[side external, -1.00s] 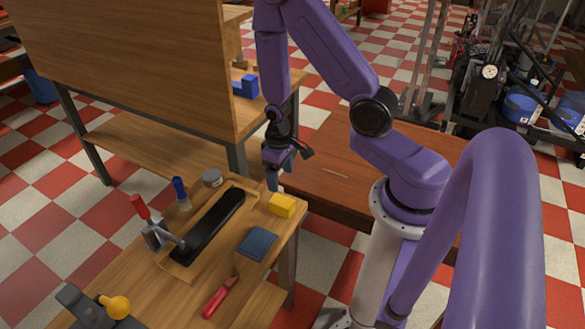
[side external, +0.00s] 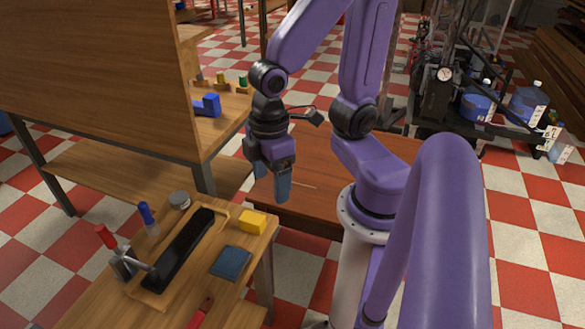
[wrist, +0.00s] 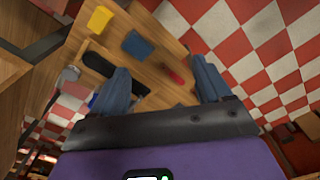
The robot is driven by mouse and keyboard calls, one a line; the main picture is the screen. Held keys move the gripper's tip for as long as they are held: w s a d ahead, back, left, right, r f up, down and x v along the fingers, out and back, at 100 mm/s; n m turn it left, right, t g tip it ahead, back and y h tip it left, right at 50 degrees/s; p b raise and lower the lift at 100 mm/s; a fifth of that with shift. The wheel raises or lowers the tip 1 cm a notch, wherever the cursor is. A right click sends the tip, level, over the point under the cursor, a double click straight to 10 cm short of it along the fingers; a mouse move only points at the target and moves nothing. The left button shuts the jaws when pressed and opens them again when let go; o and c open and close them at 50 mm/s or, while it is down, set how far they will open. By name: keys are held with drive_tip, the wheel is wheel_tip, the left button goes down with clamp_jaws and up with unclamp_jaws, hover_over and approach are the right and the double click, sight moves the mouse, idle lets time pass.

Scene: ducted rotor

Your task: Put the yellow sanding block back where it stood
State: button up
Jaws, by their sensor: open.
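The yellow sanding block (side external: 252,222) sits on the wooden workbench near its far right corner. It also shows in the wrist view (wrist: 99,19) at the upper left. My gripper (side external: 284,188) is open and empty, in the air above and to the right of the block, apart from it. In the wrist view its two blue fingers (wrist: 165,88) are spread with nothing between them.
A blue pad (side external: 231,263) lies in front of the block. A wooden tray with a black bar (side external: 178,250) lies to the left. A clamp (side external: 127,264), a blue-capped bottle (side external: 148,218) and a grey tin (side external: 179,200) stand nearby. A tall wooden panel (side external: 95,75) rises behind.

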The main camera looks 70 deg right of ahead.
drive_tip(key=shift+n, duration=0.9)
drive_tip(key=s+r, duration=0.1)
drive_tip(key=s, duration=0.2)
drive_tip(key=s+r, duration=0.1)
drive_tip(key=shift+s+d+r, duration=0.2)
drive_tip(key=shift+d+r, duration=0.1)
drive_tip(key=shift+r, duration=0.05)
